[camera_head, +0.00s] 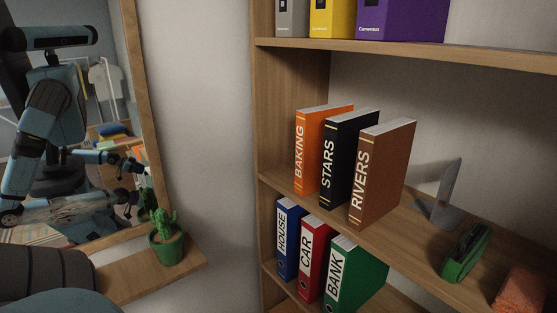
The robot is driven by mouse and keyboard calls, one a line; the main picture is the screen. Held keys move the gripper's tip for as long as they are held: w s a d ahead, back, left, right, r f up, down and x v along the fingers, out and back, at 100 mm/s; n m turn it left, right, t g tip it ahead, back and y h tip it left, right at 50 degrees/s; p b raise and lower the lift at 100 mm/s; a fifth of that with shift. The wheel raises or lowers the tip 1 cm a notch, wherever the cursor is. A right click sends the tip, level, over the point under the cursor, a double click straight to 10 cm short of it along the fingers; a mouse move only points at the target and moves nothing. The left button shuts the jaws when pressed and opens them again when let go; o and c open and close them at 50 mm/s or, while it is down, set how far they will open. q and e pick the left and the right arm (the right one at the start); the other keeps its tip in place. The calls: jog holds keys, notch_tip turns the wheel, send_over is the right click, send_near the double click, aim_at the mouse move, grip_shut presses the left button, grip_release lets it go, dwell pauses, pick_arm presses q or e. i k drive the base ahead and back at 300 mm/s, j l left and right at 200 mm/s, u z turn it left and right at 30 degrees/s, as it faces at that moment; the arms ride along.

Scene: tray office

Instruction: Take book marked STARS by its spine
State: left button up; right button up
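The book marked STARS (328,165) is black with white lettering on its spine. It stands upright on the middle shelf (419,231), its spine facing out. The orange BAKING book (300,150) stands on its left and the brown RIVERS book (362,178) on its right, both close beside it. The covers of STARS are mostly hidden by its neighbours. Neither of my grippers shows directly in the head view.
A grey bookend (442,197), a green object (465,252) and a reddish-brown block (520,290) sit right of the books. Binders HOUSE (281,240), CAR (306,257) and BANK (338,275) stand below. A cactus (165,237) stands on a ledge by a mirror (138,110) reflecting a blue robot.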

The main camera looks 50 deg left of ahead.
aim_at(342, 131)
jog(key=i+u, duration=0.1)
jog(key=u, duration=0.35)
jog(key=i+u, duration=0.1)
jog(key=u, duration=0.35)
jog(key=i+u, duration=0.1)
jog(key=u, duration=0.35)
